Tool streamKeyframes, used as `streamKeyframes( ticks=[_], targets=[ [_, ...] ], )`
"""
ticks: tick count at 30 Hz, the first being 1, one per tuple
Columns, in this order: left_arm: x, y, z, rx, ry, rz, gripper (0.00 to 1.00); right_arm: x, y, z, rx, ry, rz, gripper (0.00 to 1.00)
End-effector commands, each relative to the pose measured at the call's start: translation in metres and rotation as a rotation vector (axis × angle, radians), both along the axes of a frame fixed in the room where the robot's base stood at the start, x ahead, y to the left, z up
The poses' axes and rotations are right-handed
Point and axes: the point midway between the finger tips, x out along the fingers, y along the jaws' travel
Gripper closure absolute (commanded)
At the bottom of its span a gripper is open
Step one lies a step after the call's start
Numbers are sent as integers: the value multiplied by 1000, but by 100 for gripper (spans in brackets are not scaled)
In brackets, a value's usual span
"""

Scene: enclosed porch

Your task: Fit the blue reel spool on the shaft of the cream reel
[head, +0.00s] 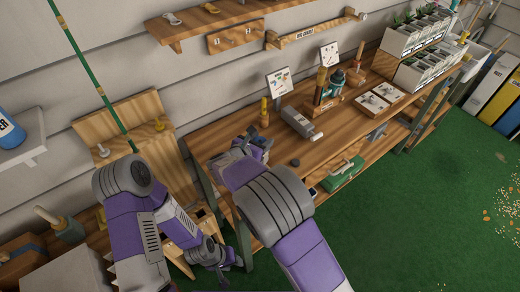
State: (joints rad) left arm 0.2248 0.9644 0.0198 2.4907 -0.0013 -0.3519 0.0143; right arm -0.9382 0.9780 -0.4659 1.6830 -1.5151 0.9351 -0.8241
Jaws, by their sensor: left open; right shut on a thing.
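My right gripper (247,146) is at the near left part of the wooden workbench (345,142), close above its top. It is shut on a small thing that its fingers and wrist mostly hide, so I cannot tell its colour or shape. My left gripper (218,262) is open and empty, low in front of the bench's left end, well below the right one. I cannot make out the blue reel spool or the cream reel for certain at this size. A small dark disc (295,162) lies on the bench right of my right gripper.
A grey bottle-like thing (298,122) lies on the bench, near a wooden stand with upright tools (322,92). White planters (410,38) stand at the far end. A green case (343,173) sits on the lower shelf. A green rod (90,75) leans at left.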

Motion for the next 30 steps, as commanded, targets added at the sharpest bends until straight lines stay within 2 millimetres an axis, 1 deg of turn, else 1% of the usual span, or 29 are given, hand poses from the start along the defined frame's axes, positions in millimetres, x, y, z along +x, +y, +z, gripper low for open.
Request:
streamKeyframes(
  ticks=[20, 21, 23, 24, 26, 30],
  targets=[
    [0, 0, -8, 0, 0, 0, 57, 0, 0, -11, 0, 0, 0, 80],
    [0, 0, -7, 0, 0, 0, 57, 0, 0, -10, 0, 0, 0, 44],
    [0, 0, -7, 0, 0, 0, 57, 0, 0, -10, 0, 0, 0, 35],
    [0, 0, -7, 0, 0, 0, 57, 0, 0, -10, 0, 0, 0, 29],
    [0, 0, -7, 0, 0, 0, 57, 0, 0, -10, 0, 0, 0, 20],
    [0, 0, -7, 0, 0, 0, 57, 0, 0, -10, 0, 0, 0, 20]
  ],
)
